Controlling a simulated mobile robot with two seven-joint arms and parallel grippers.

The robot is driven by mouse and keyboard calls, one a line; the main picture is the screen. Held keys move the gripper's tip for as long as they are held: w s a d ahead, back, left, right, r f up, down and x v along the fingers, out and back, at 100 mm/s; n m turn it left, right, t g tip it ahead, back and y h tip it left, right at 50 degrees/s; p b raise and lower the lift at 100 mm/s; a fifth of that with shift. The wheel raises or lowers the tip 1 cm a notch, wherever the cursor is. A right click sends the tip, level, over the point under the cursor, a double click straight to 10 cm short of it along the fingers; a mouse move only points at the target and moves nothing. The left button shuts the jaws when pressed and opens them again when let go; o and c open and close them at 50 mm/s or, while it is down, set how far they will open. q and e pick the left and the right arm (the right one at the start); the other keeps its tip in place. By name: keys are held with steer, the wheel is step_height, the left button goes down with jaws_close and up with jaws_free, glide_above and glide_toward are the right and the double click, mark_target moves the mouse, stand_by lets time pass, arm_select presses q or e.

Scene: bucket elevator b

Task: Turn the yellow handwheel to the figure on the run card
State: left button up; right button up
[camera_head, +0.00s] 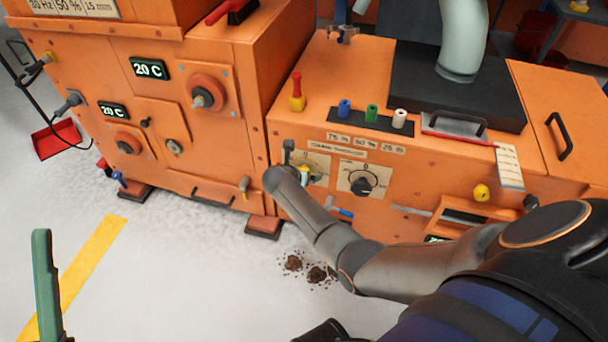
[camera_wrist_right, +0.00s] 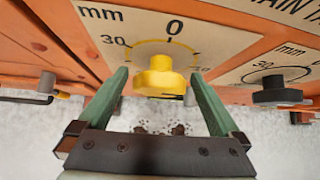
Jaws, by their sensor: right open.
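The yellow handwheel (camera_wrist_right: 155,80) stands out from a white dial plate (camera_wrist_right: 112,25) marked mm, with 0 at the top and 30 at the left. I cannot tell which figure it points to. My right gripper (camera_wrist_right: 159,80) is open, its green fingers on either side of the handwheel, with no clear contact. In the head view the right hand partly hides the handwheel (camera_head: 305,174). A card (camera_head: 75,7) at the top left reads 30 Hz, 50 %, 15 mm. One green finger of my left gripper (camera_head: 46,290) shows at the lower left; the other is out of view.
A black knob (camera_head: 363,184) on its own dial sits just right of the handwheel. A tag (camera_head: 509,166) with unreadable writing hangs farther right. Blue, green and white knobs (camera_head: 372,113) stand above. Dark crumbs (camera_head: 317,273) lie on the floor. The pale floor at left is mostly clear.

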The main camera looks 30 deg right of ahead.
steer(key=c, duration=1.3)
steer(key=shift+r+p, duration=0.15)
steer(key=shift+p, duration=0.4)
steer(key=p, duration=0.2)
steer(key=m+t+y+p, duration=0.1)
steer(key=p, duration=0.1)
steer(key=shift+s+d+r+t, duration=0.15)
steer(key=shift+t, duration=0.15)
steer(key=shift+y+p, duration=0.4)
steer(key=shift+p, duration=0.05)
steer(key=shift+f+m+t+y, duration=0.4)
steer(key=shift+m+t, duration=0.2)
steer(key=shift+t, duration=0.3)
steer(key=shift+s+f+m+t+y+b, duration=0.15)
steer(key=shift+m+t+y+b, duration=0.15)
steer(key=shift+m+t+y, duration=0.15)
steer(key=m+t+y+b, duration=0.1)
steer(key=m+t+b, duration=0.1)
steer(key=b, duration=0.4)
steer(key=shift+f+t+y, duration=0.1)
steer(key=shift+t+y, duration=0.25)
steer(key=shift+t, duration=0.4)
steer(key=shift+r+m+t+b, duration=0.2)
steer(key=shift+m+t+b, duration=0.1)
steer(key=shift+m+b, duration=0.25)
